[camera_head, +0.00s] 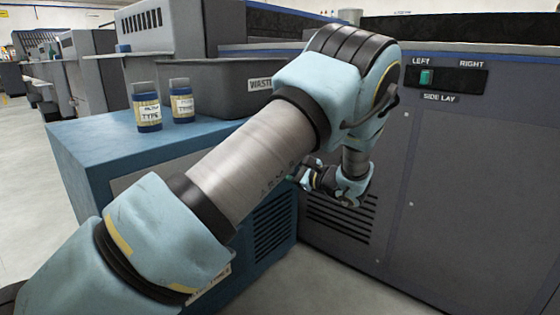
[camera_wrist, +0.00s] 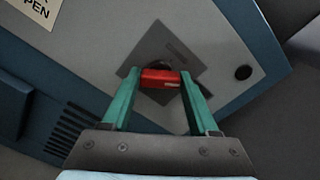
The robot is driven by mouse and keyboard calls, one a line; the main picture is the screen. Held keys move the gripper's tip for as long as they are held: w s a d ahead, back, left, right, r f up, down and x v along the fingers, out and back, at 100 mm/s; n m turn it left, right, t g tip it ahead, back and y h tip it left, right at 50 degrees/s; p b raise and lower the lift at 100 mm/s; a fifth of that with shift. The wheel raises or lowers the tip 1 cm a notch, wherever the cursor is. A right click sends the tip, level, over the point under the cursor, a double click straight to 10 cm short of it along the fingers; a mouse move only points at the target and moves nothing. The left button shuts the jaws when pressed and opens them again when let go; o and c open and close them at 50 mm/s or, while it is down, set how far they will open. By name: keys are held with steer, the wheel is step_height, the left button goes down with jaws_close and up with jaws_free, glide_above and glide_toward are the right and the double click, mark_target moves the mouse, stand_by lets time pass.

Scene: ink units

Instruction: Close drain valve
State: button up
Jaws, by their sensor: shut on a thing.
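The drain valve's red handle (camera_wrist: 160,78) shows in the wrist view, in front of a dark grey square plate (camera_wrist: 187,62) on a light grey panel. My gripper (camera_wrist: 158,85) has its two green fingers on either side of the red handle and is shut on it. The handle lies roughly level across the wrist picture. In the head view my gripper (camera_head: 312,178) is small and dark, low beside the blue cabinet, and the valve is hidden there by my arm and the cabinet's side.
A blue cabinet (camera_head: 95,150) carries two small bottles (camera_head: 147,105) and a grey waste bin (camera_head: 215,88). A grey machine (camera_head: 470,180) with a side lay switch (camera_head: 426,77) stands at the right. Bare floor (camera_head: 330,285) shows between them. A partly cropped "OPEN" label (camera_wrist: 35,10) is at upper left in the wrist view.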

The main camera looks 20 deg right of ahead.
steer(key=n+p, duration=0.1)
steer(key=n, duration=0.9)
steer(key=shift+n+p, duration=0.3)
stand_by(0.4)
steer(key=o, duration=1.4)
steer(key=shift+c, duration=0.2)
steer(key=p+v, duration=0.3)
steer(key=v, duration=0.7)
steer(key=shift+s+d+p, duration=0.2)
steer(key=shift+s+p, duration=0.1)
steer(key=shift+s, duration=0.05)
